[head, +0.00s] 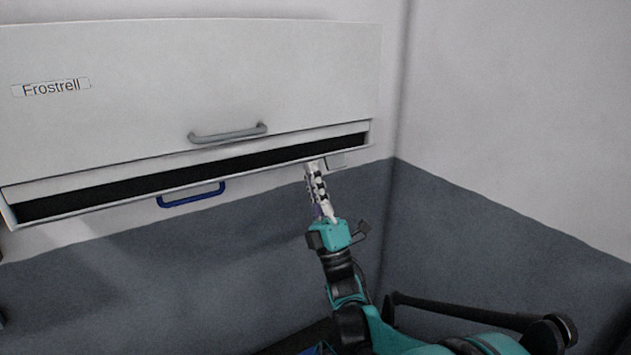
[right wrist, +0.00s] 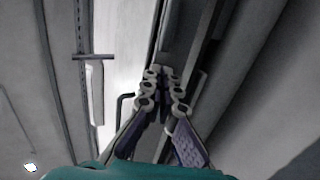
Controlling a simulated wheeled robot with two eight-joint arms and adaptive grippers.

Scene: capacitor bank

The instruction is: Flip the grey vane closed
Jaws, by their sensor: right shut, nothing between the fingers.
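A long white wall unit marked Frostrell (head: 200,80) hangs at upper left in the head view. A grey bar handle (head: 228,134) sits on its front panel. Below runs a long dark slot (head: 190,178), standing open, with a pale strip under it and a blue handle (head: 192,196). I cannot tell for sure which part is the grey vane. My right gripper (head: 312,168) points up at the unit's underside near its right end, beside a small pale grey tab (head: 337,161). In the right wrist view its fingertips (right wrist: 162,82) are together and empty. Contact is unclear. My left gripper is not in view.
The unit is mounted on a wall, pale above and dark grey below, with a room corner (head: 396,157) to the right of it. The space below the unit, left of my right arm, looks clear. A pale tab (right wrist: 96,92) shows left of the fingers.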

